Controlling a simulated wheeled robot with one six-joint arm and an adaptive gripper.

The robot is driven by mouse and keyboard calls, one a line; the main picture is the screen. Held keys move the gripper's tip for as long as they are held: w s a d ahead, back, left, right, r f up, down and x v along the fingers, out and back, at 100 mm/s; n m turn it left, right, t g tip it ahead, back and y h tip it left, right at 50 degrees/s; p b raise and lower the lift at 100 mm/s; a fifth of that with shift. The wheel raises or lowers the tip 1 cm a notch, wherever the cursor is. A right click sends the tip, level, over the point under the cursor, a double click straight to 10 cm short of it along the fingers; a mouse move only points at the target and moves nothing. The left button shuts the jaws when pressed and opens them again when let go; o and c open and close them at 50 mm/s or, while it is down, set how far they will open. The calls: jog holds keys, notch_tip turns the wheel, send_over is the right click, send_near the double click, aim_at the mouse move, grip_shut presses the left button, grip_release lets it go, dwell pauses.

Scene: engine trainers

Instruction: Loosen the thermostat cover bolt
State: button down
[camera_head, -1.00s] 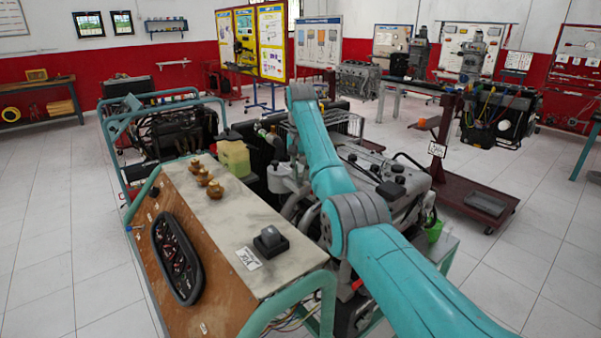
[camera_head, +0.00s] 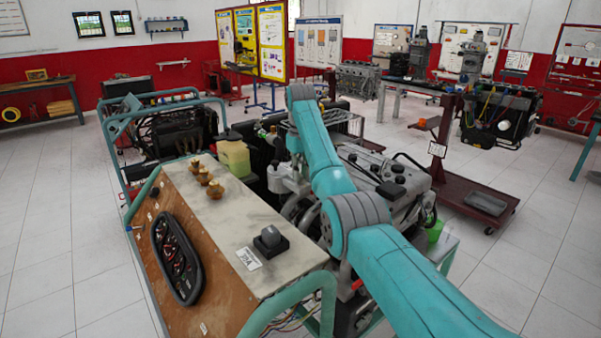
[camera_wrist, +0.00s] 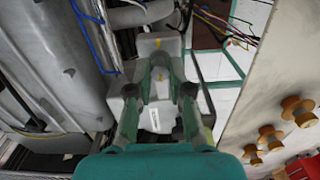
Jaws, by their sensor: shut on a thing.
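In the head view my teal arm reaches over the engine (camera_head: 385,180), and the fingertips and the bolt cannot be made out there.
A slanted instrument panel (camera_head: 215,260) with brass-coloured fittings (camera_head: 204,177) stands beside the arm. A yellowish reservoir (camera_head: 233,158) is left of the gripper's area. In the wrist view, a large grey cylinder (camera_wrist: 65,60) and loose wires (camera_wrist: 225,25) lie close by.

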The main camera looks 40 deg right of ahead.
jog(key=shift+r+n, duration=0.15)
jog(key=shift+n, duration=0.25)
jog(key=c, duration=1.1)
grip_release()
jog(key=shift+o, duration=0.2)
